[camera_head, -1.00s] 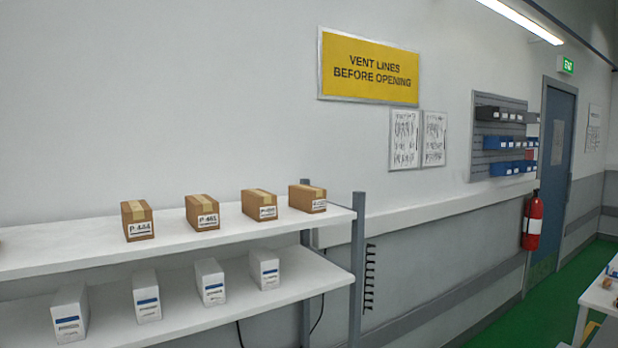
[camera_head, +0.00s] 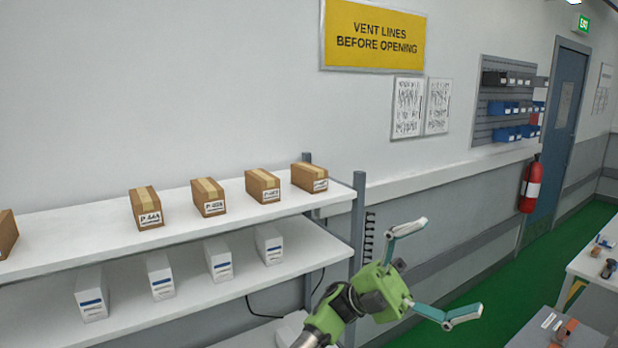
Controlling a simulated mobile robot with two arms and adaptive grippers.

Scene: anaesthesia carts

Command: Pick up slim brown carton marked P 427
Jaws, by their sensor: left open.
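Several slim brown cartons with tan tape and white labels stand in a row on the upper white shelf. From left to right they include one carton (camera_head: 146,207), a second (camera_head: 208,197), a third (camera_head: 262,186) and a rightmost one (camera_head: 309,178). Their labels begin with P, but the digits are too blurred to tell which is P 427. Another brown carton (camera_head: 7,233) is cut off at the left edge. My left gripper (camera_head: 437,272) is open and empty, to the right of the shelf's end post and apart from the cartons. My right gripper is not in view.
The upper shelf (camera_head: 85,232) has clear gaps between cartons. Several white boxes (camera_head: 160,275) stand on the shelf below. A grey post (camera_head: 358,225) bounds the right end. A white table (camera_head: 595,262) stands at far right.

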